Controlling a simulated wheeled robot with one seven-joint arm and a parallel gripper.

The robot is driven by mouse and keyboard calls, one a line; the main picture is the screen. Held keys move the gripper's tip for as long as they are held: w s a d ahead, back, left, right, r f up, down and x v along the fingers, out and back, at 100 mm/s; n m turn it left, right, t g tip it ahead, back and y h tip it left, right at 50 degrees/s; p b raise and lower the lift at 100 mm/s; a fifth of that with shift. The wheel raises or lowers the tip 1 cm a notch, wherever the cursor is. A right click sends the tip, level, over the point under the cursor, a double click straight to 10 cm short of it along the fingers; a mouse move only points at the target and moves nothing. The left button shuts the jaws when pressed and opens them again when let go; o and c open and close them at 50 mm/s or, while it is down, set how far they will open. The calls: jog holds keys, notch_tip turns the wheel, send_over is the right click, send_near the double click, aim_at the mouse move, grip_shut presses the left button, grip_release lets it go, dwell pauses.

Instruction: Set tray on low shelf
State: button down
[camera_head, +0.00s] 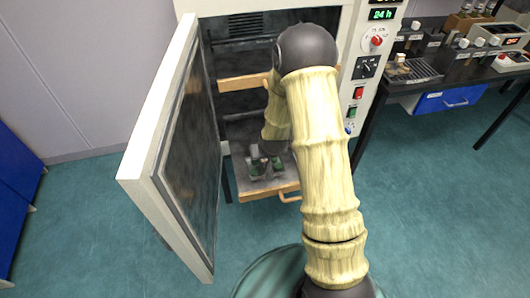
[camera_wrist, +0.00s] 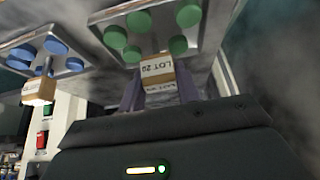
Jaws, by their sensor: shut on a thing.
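A metal tray (camera_wrist: 160,28) carrying several green discs fills the top of the wrist view. In the head view, small green spots show over the low shelf (camera_head: 268,189), inside the open cabinet. My arm partly hides that area, and I cannot tell whether the tray touches the shelf. A second tray with blue discs (camera_wrist: 53,46) and its own labelled block (camera_wrist: 39,91) is at the left of the wrist view.
The cabinet door (camera_head: 172,150) stands open at the left. An upper shelf (camera_head: 243,82) with a wooden front edge is above the low one. The control panel (camera_head: 366,68) is right of the opening. A bench (camera_head: 450,67) with instruments stands further right. Teal floor is clear in front.

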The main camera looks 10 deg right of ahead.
dwell(0.8)
jog(key=shift+f+b, duration=0.3)
jog(key=shift+f, duration=0.25)
jog(key=c, duration=0.9)
grip_release()
jog(key=shift+r, duration=0.1)
jog(key=shift+r+p, duration=2.3)
jog(key=shift+r, duration=0.65)
